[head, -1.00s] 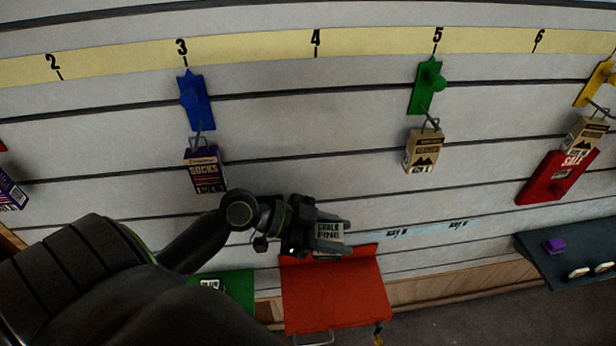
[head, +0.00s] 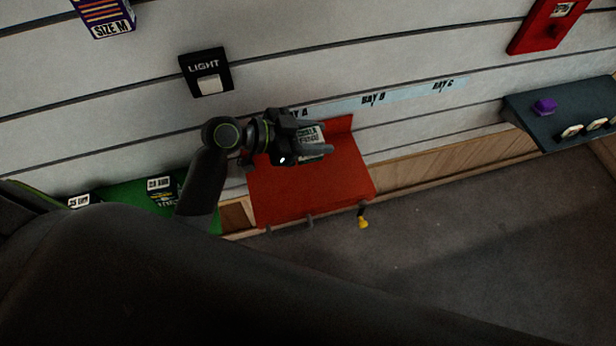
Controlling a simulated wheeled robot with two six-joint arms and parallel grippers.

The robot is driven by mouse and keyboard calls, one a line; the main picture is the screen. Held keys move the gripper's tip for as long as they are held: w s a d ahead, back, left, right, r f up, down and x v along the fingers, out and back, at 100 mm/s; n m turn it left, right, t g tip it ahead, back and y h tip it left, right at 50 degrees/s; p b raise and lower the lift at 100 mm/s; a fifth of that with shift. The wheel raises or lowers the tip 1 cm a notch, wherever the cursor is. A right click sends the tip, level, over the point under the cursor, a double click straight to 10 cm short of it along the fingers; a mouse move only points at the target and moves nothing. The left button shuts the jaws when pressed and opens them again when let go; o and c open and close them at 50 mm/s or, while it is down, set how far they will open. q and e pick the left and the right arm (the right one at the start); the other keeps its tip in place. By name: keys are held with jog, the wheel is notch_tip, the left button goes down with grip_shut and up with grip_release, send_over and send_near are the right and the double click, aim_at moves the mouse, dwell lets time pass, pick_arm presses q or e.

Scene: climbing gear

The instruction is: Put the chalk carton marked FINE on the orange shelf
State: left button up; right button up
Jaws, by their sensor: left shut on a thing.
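My left gripper (head: 316,142) is shut on the chalk carton marked FINE (head: 309,136), a small pale box with dark print. One dark finger partly covers it. The carton is in front of the back part of the orange shelf (head: 310,190), which looks red-orange and has a raised back edge. I cannot tell whether the carton touches the shelf or hangs above it. The shelf top shows bare. My right gripper is not in view.
A green shelf (head: 130,195) at the left holds a dark carton (head: 163,192) and another box. A light switch (head: 206,74) is on the slatted wall. A dark shelf (head: 560,115) with a purple thing (head: 545,106) is at the right. A yellow-tipped thing (head: 363,220) hangs at the orange shelf's front.

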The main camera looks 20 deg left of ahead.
pick_arm(q)
notch_tip(320, 180, down, 10)
jog(key=shift+b, duration=0.45)
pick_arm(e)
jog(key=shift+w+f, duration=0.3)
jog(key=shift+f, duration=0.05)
pick_arm(q)
jog(key=shift+f, duration=0.2)
jog(key=o, duration=1)
jog(key=shift+o, duration=0.2)
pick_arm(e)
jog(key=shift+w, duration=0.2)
pick_arm(q)
jog(key=shift+r, duration=0.15)
